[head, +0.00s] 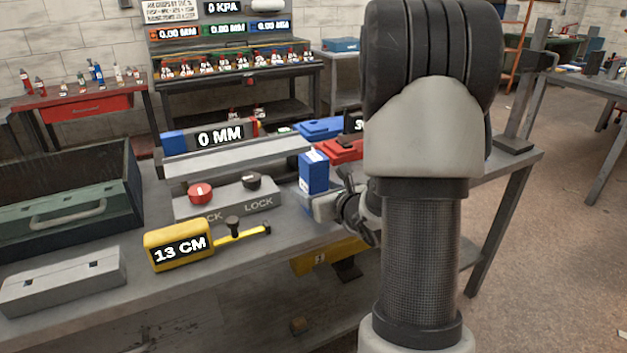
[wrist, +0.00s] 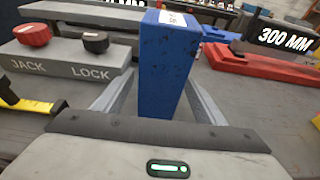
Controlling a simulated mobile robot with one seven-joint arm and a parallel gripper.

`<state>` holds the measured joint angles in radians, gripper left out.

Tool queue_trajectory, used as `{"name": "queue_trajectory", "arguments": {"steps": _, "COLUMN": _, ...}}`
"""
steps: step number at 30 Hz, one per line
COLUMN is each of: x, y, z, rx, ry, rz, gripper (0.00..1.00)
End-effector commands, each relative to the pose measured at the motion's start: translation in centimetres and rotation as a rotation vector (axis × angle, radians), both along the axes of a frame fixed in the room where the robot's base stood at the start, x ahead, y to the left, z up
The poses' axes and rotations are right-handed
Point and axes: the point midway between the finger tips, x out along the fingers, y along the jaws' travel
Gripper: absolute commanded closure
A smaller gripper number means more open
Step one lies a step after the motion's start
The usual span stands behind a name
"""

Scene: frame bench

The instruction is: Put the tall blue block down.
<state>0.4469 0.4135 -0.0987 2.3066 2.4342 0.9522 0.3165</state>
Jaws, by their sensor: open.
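The tall blue block (head: 314,173) stands upright at the bench's front right, next to the grey jack/lock unit. In the wrist view the blue block (wrist: 166,68) fills the centre, with a pale label on top and dark scuffs. My gripper (wrist: 165,88) is open, with one finger on each side of the block. I cannot tell whether either finger touches it. The block's lower end is hidden behind my gripper's body, so its contact with the bench does not show. In the head view my gripper (head: 322,206) is partly hidden by my arm.
The grey unit with red and black knobs (head: 228,198) is close on the left. A yellow 13 CM tape measure (head: 179,246) lies in front of it. Red (wrist: 262,65) and blue tools lie behind and right. A green toolbox (head: 65,212) stands far left.

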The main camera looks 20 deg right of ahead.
Motion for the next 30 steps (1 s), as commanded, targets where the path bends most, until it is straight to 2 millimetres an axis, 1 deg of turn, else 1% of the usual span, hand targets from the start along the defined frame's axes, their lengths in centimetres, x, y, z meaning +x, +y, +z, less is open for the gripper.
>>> {"name": "queue_trajectory", "arguments": {"steps": 11, "x": 0.03, "y": 0.31, "z": -0.2, "rx": -0.001, "ry": 0.001, "rz": -0.002, "gripper": 0.35}}
{"name": "queue_trajectory", "arguments": {"steps": 14, "x": 0.03, "y": 0.3, "z": -0.2, "rx": -0.001, "ry": 0.001, "rz": -0.002, "gripper": 0.5}}
{"name": "queue_trajectory", "arguments": {"steps": 21, "x": 0.03, "y": 0.29, "z": -0.19, "rx": -0.001, "ry": 0.0, "rz": -0.002, "gripper": 0.91}}
{"name": "queue_trajectory", "arguments": {"steps": 23, "x": 0.03, "y": 0.29, "z": -0.19, "rx": -0.001, "ry": 0.0, "rz": -0.002, "gripper": 1.0}}
{"name": "queue_trajectory", "arguments": {"steps": 24, "x": 0.14, "y": 0.28, "z": 0.07, "rx": -0.002, "ry": -0.006, "rz": -0.001, "gripper": 1.0}}
{"name": "queue_trajectory", "arguments": {"steps": 30, "x": 0.14, "y": 0.27, "z": 0.14, "rx": -0.002, "ry": -0.006, "rz": -0.001, "gripper": 1.0}}
